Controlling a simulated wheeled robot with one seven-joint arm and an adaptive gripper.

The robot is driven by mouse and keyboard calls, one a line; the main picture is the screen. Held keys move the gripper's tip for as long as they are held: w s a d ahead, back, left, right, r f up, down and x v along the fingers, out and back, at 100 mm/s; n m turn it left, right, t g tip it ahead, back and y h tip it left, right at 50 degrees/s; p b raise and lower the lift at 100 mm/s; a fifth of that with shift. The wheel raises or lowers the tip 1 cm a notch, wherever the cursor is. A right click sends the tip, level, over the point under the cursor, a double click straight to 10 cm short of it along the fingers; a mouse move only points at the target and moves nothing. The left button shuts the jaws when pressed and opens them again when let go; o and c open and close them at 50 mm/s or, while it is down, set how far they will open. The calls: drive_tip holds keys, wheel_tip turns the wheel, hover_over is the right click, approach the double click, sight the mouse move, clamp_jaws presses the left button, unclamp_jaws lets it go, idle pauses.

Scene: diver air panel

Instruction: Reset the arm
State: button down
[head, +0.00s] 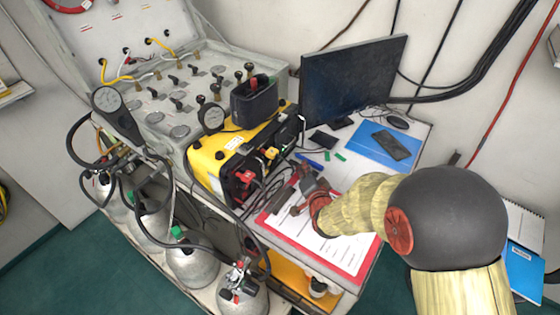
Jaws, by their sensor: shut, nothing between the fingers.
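My arm reaches in from the right, over the desk. My gripper (298,208) is at its end, low over the clipboard with a red edge (356,274). The gripper is small in the picture and partly hidden by my own arm. It looks shut, with nothing held. I cannot tell whether it touches the clipboard or the dark items beside it.
A yellow unit (208,166) with cables stands left of my gripper. The monitor (352,82) stands behind it. A phone (391,145) lies on a blue folder (362,151). The valve panel (170,95) and several gas cylinders (193,267) are at left.

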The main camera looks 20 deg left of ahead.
idle(0.3)
drive_tip(key=s+d+r+n+g+h, duration=0.1)
drive_tip(key=s+d+r+h, duration=0.15)
drive_tip(key=d+r, duration=0.5)
drive_tip(key=s+d+r+n+g+h, duration=0.1)
drive_tip(key=s+d+r+g, duration=0.1)
drive_tip(key=s+d+r, duration=0.4)
drive_tip(key=s+d+r+n+g, duration=0.1)
drive_tip(key=s+d+r, duration=0.1)
drive_tip(key=s+d, duration=0.3)
drive_tip(key=s+d+r+n+g+h, duration=0.1)
drive_tip(key=s+d, duration=0.4)
drive_tip(key=s, duration=0.6)
drive_tip(key=s+d+r+n+g+h, duration=0.1)
drive_tip(key=s+d+r+g, duration=0.1)
drive_tip(key=s+d, duration=0.3)
drive_tip(key=s, duration=0.4)
drive_tip(key=shift+d+r+n, duration=0.15)
drive_tip(key=shift+r+n, duration=0.15)
drive_tip(key=shift+h, duration=0.25)
